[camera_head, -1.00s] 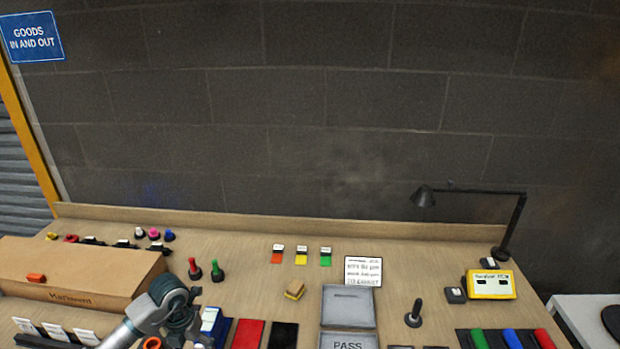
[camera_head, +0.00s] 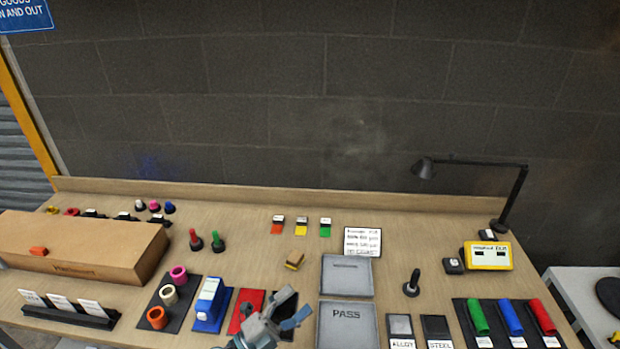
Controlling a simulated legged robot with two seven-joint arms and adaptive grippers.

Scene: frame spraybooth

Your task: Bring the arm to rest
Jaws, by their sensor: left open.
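My left gripper (camera_head: 292,309) is at the bottom middle of the head view, over the dark mat right of the red mat (camera_head: 246,309). Its grey-blue fingers are apart and nothing shows between them. Part of my left arm comes in from the bottom edge below it. The grey PASS tray (camera_head: 347,333) is just right of the gripper. My right gripper is not in view.
A blue-and-white box (camera_head: 208,301) and a mat with several coloured rings (camera_head: 157,318) stand left. A cardboard box (camera_head: 85,246) is farther left. Red, blue and green cylinders (camera_head: 510,317) lie right. A black lamp (camera_head: 510,205) stands back right. Bare wood shows mid-table.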

